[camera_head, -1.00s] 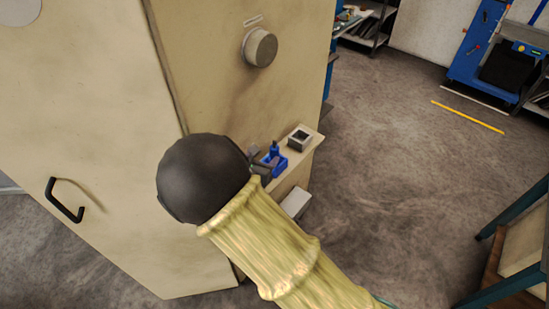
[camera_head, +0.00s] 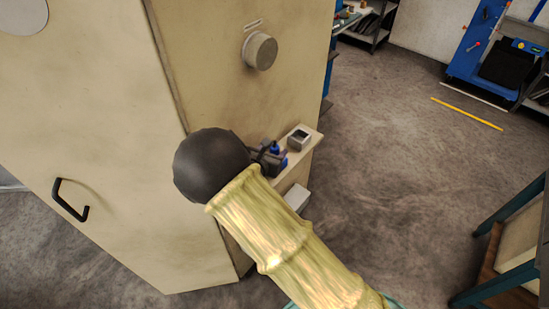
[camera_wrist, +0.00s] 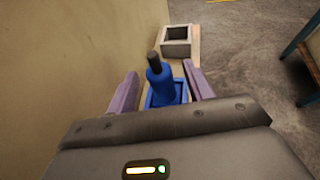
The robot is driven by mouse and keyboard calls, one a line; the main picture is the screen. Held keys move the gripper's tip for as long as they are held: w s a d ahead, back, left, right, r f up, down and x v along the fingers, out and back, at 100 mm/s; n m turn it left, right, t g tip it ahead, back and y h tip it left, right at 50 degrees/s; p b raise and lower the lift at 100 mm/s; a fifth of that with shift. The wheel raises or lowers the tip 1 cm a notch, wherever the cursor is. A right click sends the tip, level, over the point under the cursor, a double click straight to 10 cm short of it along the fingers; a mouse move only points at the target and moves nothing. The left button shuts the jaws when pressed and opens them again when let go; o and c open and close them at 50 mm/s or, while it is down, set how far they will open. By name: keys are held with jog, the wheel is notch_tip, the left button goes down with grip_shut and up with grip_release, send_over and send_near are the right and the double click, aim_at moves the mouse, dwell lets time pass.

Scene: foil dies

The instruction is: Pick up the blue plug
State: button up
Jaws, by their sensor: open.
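The blue plug (camera_wrist: 159,84) stands upright in a blue square holder (camera_wrist: 181,91) in the wrist view, with a dark pin on its top. My gripper (camera_wrist: 160,84) is open, with one purple-grey finger on each side of the plug and holder. I cannot tell whether the fingers touch either one. In the head view, the plug (camera_head: 275,147) shows small on the ledge, and my arm's dark round part and the gripper partly hide it and the holder.
A grey square block with a square opening (camera_head: 299,138) stands on the narrow ledge (camera_head: 316,135) beyond the plug. The beige cabinet wall (camera_head: 240,95) rises close to the left, with a round knob (camera_head: 260,51). Open floor lies to the right.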

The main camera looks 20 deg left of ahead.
grip_shut()
jog(key=shift+r, duration=0.15)
notch_tip(320, 180, up, 10)
jog(key=shift+f+b, duration=0.1)
jog(key=shift+b, duration=0.85)
